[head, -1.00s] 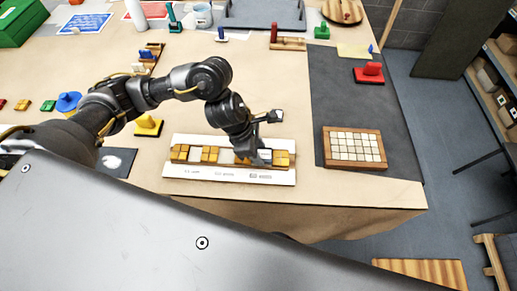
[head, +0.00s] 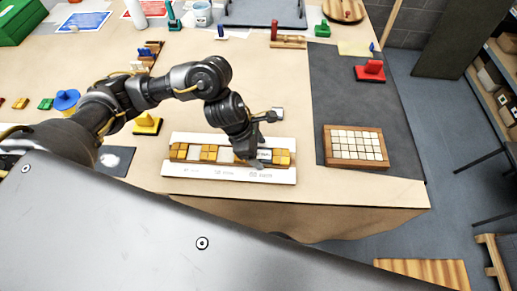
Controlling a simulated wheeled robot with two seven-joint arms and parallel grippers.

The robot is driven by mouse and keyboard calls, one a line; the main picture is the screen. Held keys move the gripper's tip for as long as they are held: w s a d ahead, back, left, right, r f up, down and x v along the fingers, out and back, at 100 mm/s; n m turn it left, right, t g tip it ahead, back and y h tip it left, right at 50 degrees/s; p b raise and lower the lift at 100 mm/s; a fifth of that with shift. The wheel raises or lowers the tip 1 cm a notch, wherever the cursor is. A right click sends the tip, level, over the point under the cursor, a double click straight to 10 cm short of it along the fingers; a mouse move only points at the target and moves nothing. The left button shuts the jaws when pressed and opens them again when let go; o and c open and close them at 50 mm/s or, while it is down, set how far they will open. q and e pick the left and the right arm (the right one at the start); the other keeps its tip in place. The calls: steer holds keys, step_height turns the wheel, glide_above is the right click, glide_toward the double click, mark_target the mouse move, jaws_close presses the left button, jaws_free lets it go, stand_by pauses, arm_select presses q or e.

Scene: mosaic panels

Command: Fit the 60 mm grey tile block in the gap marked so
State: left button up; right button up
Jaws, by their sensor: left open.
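A white panel (head: 180,171) near the table's front edge carries a row of amber tiles (head: 209,153) with pale gaps between them and small printed labels below. The right label seems to begin with 60; the rest is too small to read surely. My left gripper (head: 256,163) is open, low over the right part of the row, beside the right-hand amber tiles (head: 281,158). It hides part of the row and the place above the right label. My right gripper is not in view.
A wooden tray of cream tiles (head: 356,132) lies on the dark mat at right, with a red handled block (head: 370,71) behind it. A yellow handled block (head: 147,123) and a blue round piece (head: 67,101) stand left, near my arm.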

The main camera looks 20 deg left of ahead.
arm_select(q)
steer(key=v, duration=1)
steer(key=shift+r+b, duration=0.3)
steer(key=shift+b, duration=0.15)
steer(key=shift+s+a, duration=0.1)
